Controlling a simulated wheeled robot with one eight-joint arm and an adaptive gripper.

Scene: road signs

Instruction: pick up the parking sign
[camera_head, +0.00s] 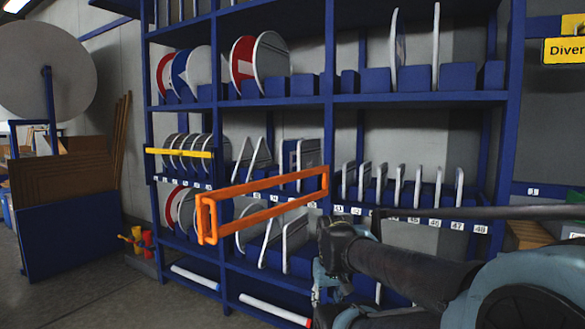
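I cannot single out the parking sign, because most signs stand edge-on in the blue rack (420,98). A square-looking sign with some blue on it (290,155) stands on the middle shelf, but its face cannot be read. My arm reaches in from the lower right. Its end, my gripper (322,275), is in front of the lower middle of the rack. Its fingers are not clear enough to tell open from shut, and I see no sign held there.
An orange rectangular frame (265,205) stretches across the rack's front, left of my arm. A yellow bar (180,153) crosses the left bay. Numbered labels line the shelf edges. A yellow sign (565,50) is at right. A blue-sided cart with boards (70,235) stands left, beside open floor.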

